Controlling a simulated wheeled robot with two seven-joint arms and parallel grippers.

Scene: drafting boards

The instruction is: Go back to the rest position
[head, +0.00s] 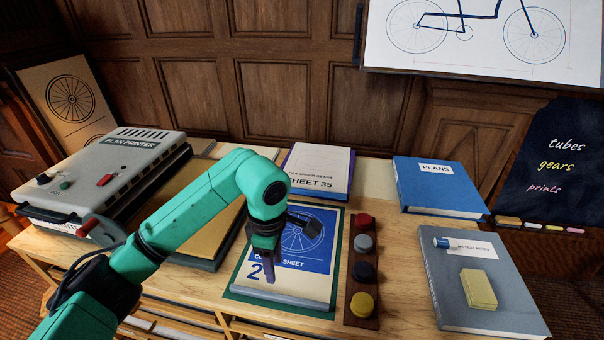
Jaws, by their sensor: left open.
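My left arm is green and reaches in from the lower left. Its gripper (291,252) hangs over the blue-and-white course sheet (318,262) with a wheel drawing and a "2" on it. The dark fingers are apart and nothing shows between them. They hide part of the sheet, and I cannot tell whether they touch it. My right gripper is not in view.
A grey plan printer (110,165) stands at the left. A strip of coloured knobs (350,297) lies right of the sheet. A "SHEET 35" stack (318,165), a blue plans binder (437,190) and a grey book (450,275) lie around. Bare wood (400,245) shows between them.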

